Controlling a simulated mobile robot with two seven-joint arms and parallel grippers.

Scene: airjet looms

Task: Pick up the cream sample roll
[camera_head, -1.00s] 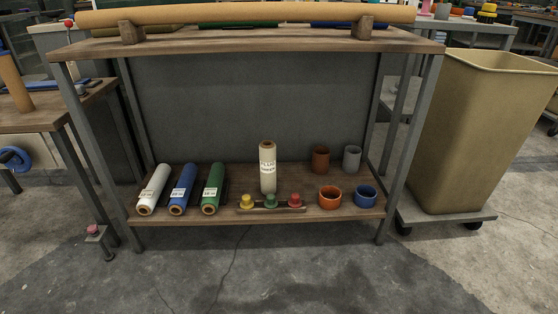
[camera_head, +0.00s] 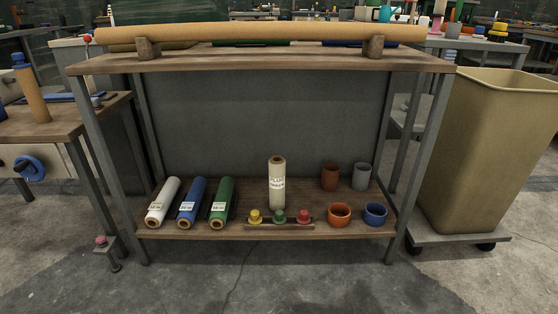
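The cream sample roll (camera_head: 277,184) stands upright on the lower wooden shelf (camera_head: 330,229) of the bench, near its middle. It has a white label with dark print and a brown core at its top end. It stands behind a small rack holding yellow, green and red knobs. Neither of my grippers shows in the head view.
White (camera_head: 163,203), blue (camera_head: 192,203) and green (camera_head: 223,203) rolls lie left of the cream roll. Several cups, including an orange one (camera_head: 339,215), stand right. The upper shelf (camera_head: 260,62) overhangs, carrying a long tan roll (camera_head: 260,35). A tan bin (camera_head: 480,150) stands right. Floor in front is clear.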

